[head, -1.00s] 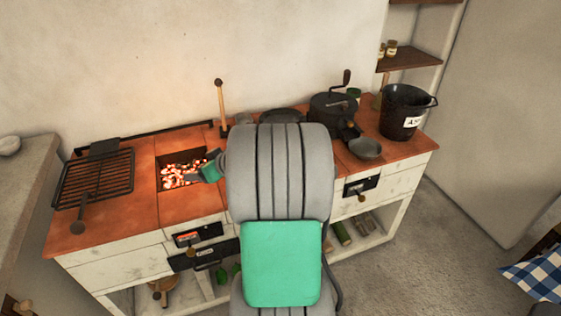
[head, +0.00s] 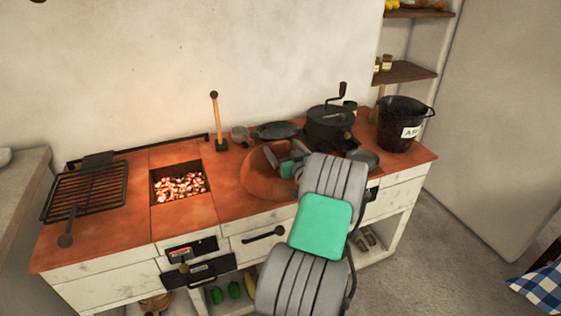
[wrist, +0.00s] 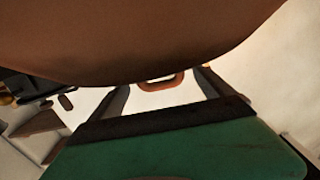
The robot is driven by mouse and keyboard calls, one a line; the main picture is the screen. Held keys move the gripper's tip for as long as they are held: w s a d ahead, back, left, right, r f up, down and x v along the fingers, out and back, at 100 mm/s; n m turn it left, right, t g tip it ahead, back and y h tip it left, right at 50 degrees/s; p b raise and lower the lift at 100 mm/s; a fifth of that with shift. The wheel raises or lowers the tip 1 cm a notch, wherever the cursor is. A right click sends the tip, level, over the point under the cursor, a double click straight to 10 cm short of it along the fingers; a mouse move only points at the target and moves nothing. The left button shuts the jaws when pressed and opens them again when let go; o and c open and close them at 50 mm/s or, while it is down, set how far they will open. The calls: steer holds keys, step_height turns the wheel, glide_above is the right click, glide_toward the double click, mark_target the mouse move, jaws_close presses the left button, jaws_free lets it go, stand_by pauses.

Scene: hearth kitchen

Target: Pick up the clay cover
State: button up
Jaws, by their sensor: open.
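The clay cover (head: 262,184) is a rounded, orange-brown dome on the tiled counter, right of the ember pit. In the wrist view its brown wall (wrist: 140,35) fills the top, and a small orange loop handle (wrist: 161,83) shows between my fingers. My gripper (head: 285,153) is open at the top of the cover, its fingers on either side of the handle in the wrist view (wrist: 162,88). I cannot tell whether they touch it. My gripper and arm hide part of the cover's top and right side.
The ember pit (head: 180,184) glows left of the cover, with a grill rack (head: 88,190) beyond. A wooden-handled tool (head: 215,120) stands behind. A dark pan (head: 277,130), a lidded pot with crank (head: 331,125) and an ash bucket (head: 402,125) crowd the back right.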

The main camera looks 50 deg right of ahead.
jaws_close()
steer(key=shift+r, duration=0.2)
stand_by(0.9)
